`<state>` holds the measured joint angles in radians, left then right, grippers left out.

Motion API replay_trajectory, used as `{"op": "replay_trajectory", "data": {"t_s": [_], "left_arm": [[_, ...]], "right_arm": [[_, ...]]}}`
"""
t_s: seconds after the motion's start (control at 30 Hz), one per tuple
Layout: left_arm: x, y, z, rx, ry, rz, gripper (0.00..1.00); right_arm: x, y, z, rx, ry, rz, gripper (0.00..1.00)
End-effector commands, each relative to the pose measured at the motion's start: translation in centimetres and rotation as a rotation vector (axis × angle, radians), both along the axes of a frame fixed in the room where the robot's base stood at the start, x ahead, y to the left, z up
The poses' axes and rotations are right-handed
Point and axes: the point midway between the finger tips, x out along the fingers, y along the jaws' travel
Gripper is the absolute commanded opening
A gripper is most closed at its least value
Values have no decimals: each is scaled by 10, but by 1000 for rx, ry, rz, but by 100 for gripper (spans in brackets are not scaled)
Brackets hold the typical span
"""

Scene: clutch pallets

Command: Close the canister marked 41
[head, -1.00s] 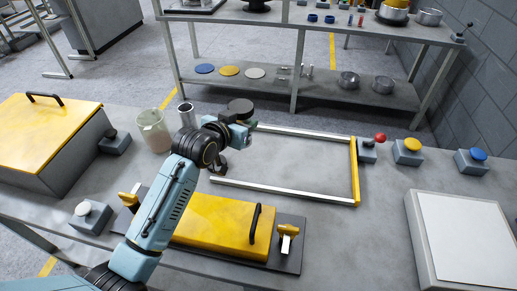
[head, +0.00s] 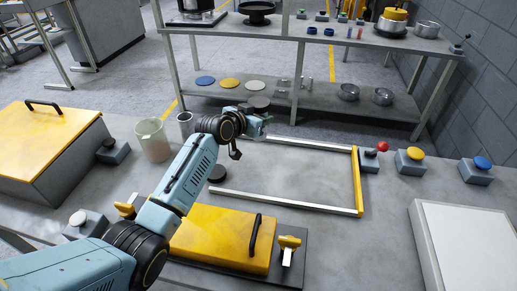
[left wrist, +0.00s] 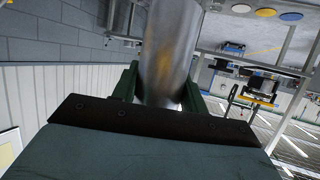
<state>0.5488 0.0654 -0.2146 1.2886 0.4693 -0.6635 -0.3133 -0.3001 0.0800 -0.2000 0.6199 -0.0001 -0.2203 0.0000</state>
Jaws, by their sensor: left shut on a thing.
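My left gripper (head: 262,126) is raised over the back of the table, at the far end of the metal frame. In the left wrist view its green fingers (left wrist: 160,88) are shut on a plain grey metal cylinder (left wrist: 170,45). No number 41 can be read in either view. In the head view the arm hides most of the held cylinder. Dark round tops (head: 258,103) show just behind the gripper; I cannot tell which belongs to it. A flat dark disc (head: 217,174) lies on the table at the frame's left. My right gripper is not in view.
A beaker (head: 152,142) and a metal cup (head: 185,122) stand left of the arm. The frame (head: 357,180) has a yellow right bar. Button boxes (head: 411,160) stand right of it. A yellow-lidded box (head: 225,238) lies in front. Inside the frame is mostly clear.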

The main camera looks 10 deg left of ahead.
Motion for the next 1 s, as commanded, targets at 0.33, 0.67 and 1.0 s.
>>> {"op": "replay_trajectory", "data": {"t_s": [0.33, 0.67, 1.0], "left_arm": [[0, 0, -44, -1, -3, 0, 0], [0, 0, -49, -2, -1, 0, 0], [0, 0, -81, -2, -3, 1, 0]], "right_arm": [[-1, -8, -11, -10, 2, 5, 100], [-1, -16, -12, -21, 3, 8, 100], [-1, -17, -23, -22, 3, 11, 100]]}}
